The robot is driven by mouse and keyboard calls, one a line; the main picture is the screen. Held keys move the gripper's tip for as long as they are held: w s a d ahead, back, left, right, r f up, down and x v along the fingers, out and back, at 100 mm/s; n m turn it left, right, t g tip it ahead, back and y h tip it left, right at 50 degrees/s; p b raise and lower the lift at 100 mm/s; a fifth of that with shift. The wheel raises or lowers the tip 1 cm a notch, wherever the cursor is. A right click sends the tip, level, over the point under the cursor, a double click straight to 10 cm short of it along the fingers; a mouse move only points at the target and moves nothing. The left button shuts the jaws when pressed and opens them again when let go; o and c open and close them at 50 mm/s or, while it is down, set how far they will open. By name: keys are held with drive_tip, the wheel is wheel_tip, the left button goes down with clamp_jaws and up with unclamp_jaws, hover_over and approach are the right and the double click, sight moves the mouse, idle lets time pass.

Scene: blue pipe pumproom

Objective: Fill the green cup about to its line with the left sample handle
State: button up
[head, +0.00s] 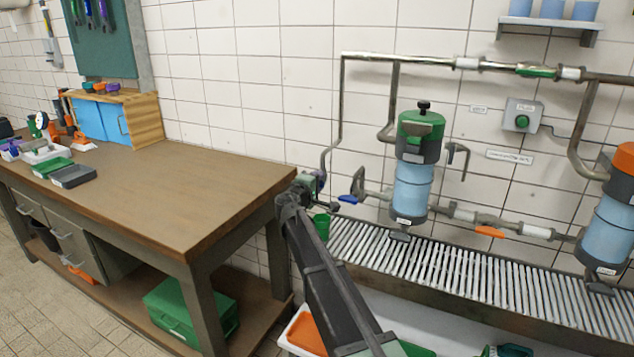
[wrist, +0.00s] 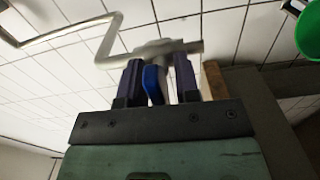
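My gripper (wrist: 158,80) points up at a grey pipe fitting in the wrist view. Its two dark fingers stand apart on either side of a blue handle (wrist: 153,85), with a narrow gap visible; contact is not clear. In the head view my gripper (head: 312,183) is at the lower end of the left pipe, partly hidden by my arm. A blue handle (head: 347,199) shows just right of it; I cannot tell if it is the same one. The green cup (head: 321,222) is just below my gripper, and shows at the wrist view's right edge (wrist: 309,35). Its line and contents are hidden.
A metal grating (head: 450,270) runs along the wall below the pipes. A green-topped blue tank (head: 412,185) and an orange-topped one (head: 612,225) stand above it. An orange handle (head: 489,231) sits between them. The wooden workbench (head: 180,190) is left of my arm.

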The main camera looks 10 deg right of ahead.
drive_tip(key=shift+o, duration=0.4)
drive_tip(key=shift+s, duration=0.1)
drive_tip(key=v, duration=1)
drive_tip(key=shift+s+a, duration=0.2)
drive_tip(key=shift+a, duration=0.05)
